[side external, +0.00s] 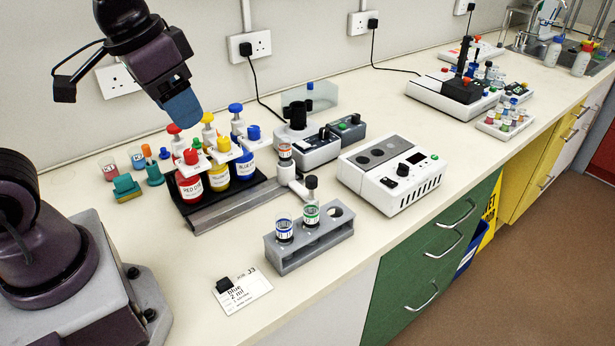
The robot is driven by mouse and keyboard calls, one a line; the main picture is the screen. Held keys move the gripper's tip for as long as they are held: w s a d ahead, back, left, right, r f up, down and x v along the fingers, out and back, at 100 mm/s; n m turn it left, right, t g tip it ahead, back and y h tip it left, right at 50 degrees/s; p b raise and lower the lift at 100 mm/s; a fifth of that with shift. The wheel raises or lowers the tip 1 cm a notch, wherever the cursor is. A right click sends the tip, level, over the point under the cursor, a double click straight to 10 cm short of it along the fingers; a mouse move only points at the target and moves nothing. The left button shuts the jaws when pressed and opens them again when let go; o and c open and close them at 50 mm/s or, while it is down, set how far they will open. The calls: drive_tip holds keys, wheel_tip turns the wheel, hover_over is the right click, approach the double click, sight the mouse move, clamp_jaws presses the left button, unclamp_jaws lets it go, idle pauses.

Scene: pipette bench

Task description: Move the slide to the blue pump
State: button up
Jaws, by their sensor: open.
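The slide (296,187), a pale grey carriage, sits at the right end of the grey rail (225,207), to the right of the blue bottle. A small vial with an orange band (285,152) stands upright at its back end. The blue pump (253,132) tops the blue-labelled bottle (246,165), rightmost in the black rack behind the rail. The yellow bottle (216,177) is in the middle and the red bottle (190,188) at the left. My gripper (186,115) is open, with blue fingers, above and behind the red bottle, away from the slide. The gap between the fingers is hidden.
A grey rack (300,250) with two vials stands in front of the rail, beside a written card (243,291). A white box with a display (390,172) and a small device (310,148) stand right of the rail. Small coloured pieces (126,187) lie at the left.

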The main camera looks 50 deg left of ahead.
drive_tip(key=w+a+f+n+g, duration=0.1)
drive_tip(key=w+f+g, duration=0.3)
drive_tip(key=w, duration=0.7)
drive_tip(key=n, duration=0.4)
approach(312, 178)
drive_tip(key=shift+t, duration=0.3)
drive_tip(key=f, duration=0.9)
drive_tip(key=shift+s+f, duration=0.25)
drive_tip(key=shift+s, duration=0.05)
